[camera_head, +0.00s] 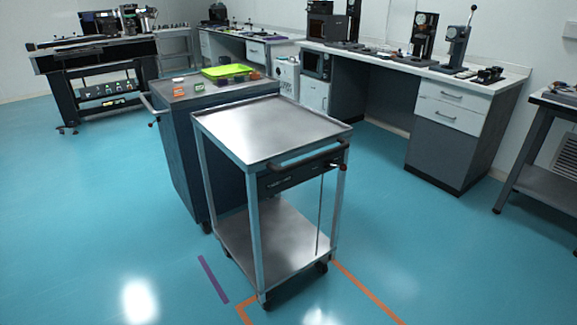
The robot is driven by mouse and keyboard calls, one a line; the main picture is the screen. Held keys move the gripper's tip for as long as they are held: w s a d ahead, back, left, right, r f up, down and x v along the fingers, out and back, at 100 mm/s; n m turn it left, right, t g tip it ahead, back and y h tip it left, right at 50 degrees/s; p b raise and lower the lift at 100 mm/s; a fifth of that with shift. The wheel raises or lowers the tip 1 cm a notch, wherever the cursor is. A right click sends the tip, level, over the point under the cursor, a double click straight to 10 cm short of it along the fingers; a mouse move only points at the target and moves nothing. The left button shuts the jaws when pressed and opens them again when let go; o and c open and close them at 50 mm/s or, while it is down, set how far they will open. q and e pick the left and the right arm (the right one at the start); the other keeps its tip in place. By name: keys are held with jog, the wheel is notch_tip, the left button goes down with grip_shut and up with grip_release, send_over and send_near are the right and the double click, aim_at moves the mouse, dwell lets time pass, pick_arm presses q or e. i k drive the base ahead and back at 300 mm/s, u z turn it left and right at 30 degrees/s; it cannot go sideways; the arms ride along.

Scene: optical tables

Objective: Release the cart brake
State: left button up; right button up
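A metal cart (270,135) with a flat top and a lower shelf (270,240) stands in the middle of the view. A dark push handle (305,156) runs along its right front side, above a dark drawer (290,178). The top and shelf are empty. Whether the brake is set cannot be told. Neither of my grippers is in view.
A dark cabinet cart (180,150) with a green tray (228,70) stands close behind. Orange floor tape (365,290) and a purple strip (213,278) lie near the wheels. Workbenches (440,75) line the back and right. The blue floor in front is clear.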

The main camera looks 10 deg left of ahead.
aim_at(343, 167)
jog(key=k, duration=0.65)
jog(key=z, duration=0.55)
jog(key=i, duration=1.95)
jog(key=u, duration=1.1)
jog(key=i, duration=0.4)
jog(key=u, duration=0.4)
